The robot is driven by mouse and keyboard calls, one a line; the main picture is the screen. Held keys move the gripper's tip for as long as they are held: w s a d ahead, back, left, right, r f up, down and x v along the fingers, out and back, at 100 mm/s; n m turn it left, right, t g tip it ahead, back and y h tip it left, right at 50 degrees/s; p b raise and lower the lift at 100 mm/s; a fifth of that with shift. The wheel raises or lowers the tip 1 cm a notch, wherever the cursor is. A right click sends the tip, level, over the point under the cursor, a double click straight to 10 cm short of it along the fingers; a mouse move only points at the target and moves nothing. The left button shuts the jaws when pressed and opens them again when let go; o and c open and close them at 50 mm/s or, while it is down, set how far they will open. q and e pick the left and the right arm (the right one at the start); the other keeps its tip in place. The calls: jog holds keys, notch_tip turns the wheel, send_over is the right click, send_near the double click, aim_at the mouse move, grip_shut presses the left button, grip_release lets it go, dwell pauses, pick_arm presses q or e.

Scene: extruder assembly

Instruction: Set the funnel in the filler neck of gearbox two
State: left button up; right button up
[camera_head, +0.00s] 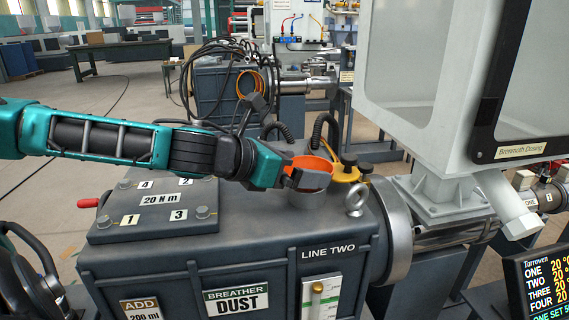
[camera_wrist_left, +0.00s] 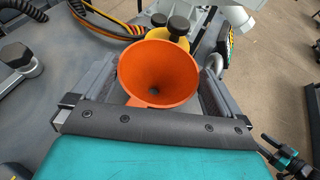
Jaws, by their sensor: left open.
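The orange funnel (camera_head: 308,172) stands wide mouth up over the grey ring of the filler neck (camera_head: 304,198), on top of the dark gearbox marked LINE TWO (camera_head: 328,252). Its spout is hidden, and I cannot tell how deep it sits. My left gripper (camera_head: 303,179) is open at the funnel. In the left wrist view its fingers (camera_wrist_left: 158,88) lie on either side of the funnel (camera_wrist_left: 158,68), which looks upright between them; contact is unclear. My right gripper is not in view.
A yellow part with black knobs (camera_head: 347,168) is close behind the funnel, and a lifting eye (camera_head: 356,198) is to its right. A bolted cover (camera_head: 160,199) lies left on the gearbox. A large grey hopper (camera_head: 420,80) rises at the right.

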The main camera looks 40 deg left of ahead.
pick_arm(q)
jog(key=shift+s+a+r, duration=0.1)
jog(key=shift+s+r, duration=0.25)
jog(key=shift+s, duration=0.05)
jog(key=shift+p+v, duration=0.4)
jog(key=shift+v, duration=0.5)
jog(key=b+v, duration=0.2)
jog(key=v, duration=0.8)
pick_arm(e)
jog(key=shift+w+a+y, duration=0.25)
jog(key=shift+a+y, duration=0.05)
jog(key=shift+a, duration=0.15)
pick_arm(q)
jog(key=shift+s+f, duration=0.1)
jog(key=shift+s, duration=0.05)
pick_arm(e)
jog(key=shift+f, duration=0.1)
